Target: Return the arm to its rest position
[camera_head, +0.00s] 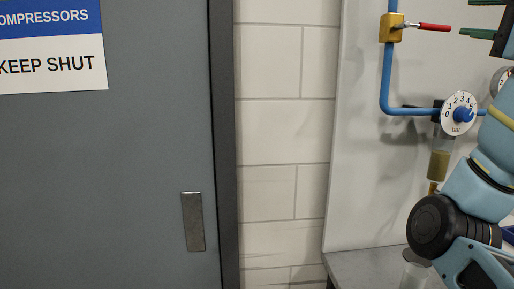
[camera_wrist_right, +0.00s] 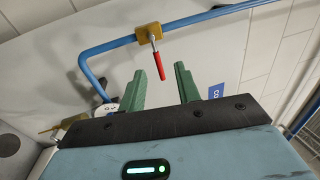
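My right arm comes in at the right of the head view. Its gripper (camera_head: 466,17) has green fingers near the upper right edge, partly cut off by the frame. In the right wrist view the gripper (camera_wrist_right: 160,69) has its two green fingers apart with nothing between them. The red lever (camera_head: 434,27) of the yellow valve (camera_head: 390,28) sticks out to the right, across the blue pipe, close to the fingers but apart from them in the head view. In the wrist view the lever (camera_wrist_right: 157,65) shows beyond the fingertips. My left gripper is not in view.
A blue pipe (camera_head: 387,75) runs down to a regulator with a numbered white dial (camera_head: 459,113) beside my arm. A grey counter (camera_head: 365,268) is below. A grey door (camera_head: 100,180) with a "KEEP SHUT" sign (camera_head: 50,62) fills the left. White block wall lies between.

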